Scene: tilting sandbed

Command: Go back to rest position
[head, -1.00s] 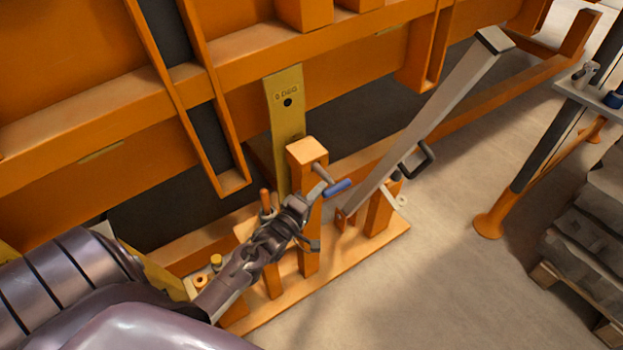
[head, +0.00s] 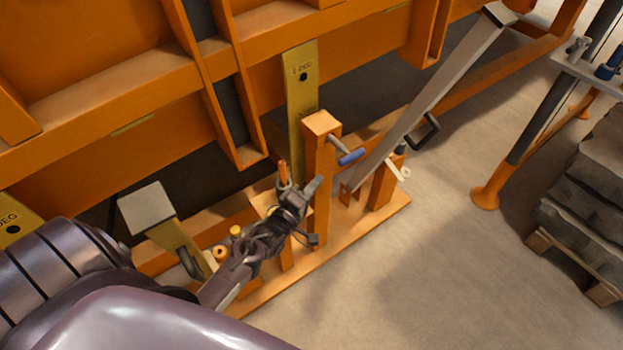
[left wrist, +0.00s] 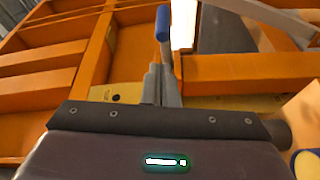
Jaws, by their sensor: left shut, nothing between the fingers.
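My left gripper (head: 314,186) is shut and empty, beside the orange post (head: 320,190) and below and left of the blue-handled lever (head: 351,157). In the head view a gap shows between the fingertips and the blue handle. In the left wrist view the shut fingers (left wrist: 160,84) point up the picture, with the blue handle (left wrist: 162,22) beyond their tips. My left arm comes in from the lower left, over part of the orange base. My right gripper is not in view.
A yellow plate with a hole (head: 301,110) stands behind the post. A grey prop bar (head: 430,100) leans up to the right. A shorter prop (head: 147,207) stands left, near my forearm. Stacked grey slabs (head: 590,190) sit on a pallet at right. The floor (head: 430,250) between is clear.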

